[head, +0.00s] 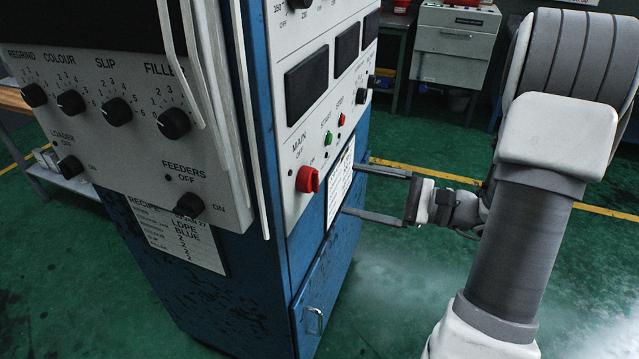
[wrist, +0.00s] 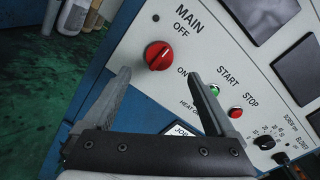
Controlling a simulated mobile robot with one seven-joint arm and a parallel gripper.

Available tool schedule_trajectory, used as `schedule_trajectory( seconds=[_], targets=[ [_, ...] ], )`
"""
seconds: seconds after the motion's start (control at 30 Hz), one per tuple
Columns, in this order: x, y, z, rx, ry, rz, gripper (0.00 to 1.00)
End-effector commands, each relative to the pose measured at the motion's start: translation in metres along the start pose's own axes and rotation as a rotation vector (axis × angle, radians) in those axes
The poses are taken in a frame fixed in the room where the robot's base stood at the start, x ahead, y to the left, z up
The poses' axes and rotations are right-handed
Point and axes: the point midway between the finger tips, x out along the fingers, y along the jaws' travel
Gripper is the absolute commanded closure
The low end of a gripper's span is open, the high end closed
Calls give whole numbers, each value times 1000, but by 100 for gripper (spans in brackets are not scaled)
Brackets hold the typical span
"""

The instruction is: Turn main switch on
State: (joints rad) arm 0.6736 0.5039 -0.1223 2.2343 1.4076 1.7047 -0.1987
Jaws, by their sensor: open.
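The main switch (head: 307,179) is a red rotary knob on the light panel of the blue cabinet, below the words MAIN and OFF. In the wrist view the knob (wrist: 158,55) has its ridge running toward the OFF label; ON is printed to its lower right. My gripper (head: 354,188) is open and empty, to the right of the knob in the head view, in front of the cabinet's side. In the wrist view my gripper (wrist: 160,75) has its fingers spread wide, with the knob showing between and beyond the tips. I see no contact with the knob.
Green START (head: 328,139) and red STOP (head: 341,119) buttons sit close to the knob. A white job sheet (head: 340,185) is below them. A long metal handle bar (head: 247,120) runs along the cabinet's corner. The green floor (head: 400,290) right of the cabinet is clear.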

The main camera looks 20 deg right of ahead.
Motion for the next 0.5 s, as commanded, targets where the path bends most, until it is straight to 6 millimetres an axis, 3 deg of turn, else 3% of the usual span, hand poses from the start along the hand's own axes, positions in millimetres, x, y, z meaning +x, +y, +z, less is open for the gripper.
schedule_trajectory(
  seconds=[0.23, 0.5],
  targets=[
    [52, 2, 0, 0, -2, 4, 9],
    [81, 0, 0, 0, -1, 2, 9]
  ],
)
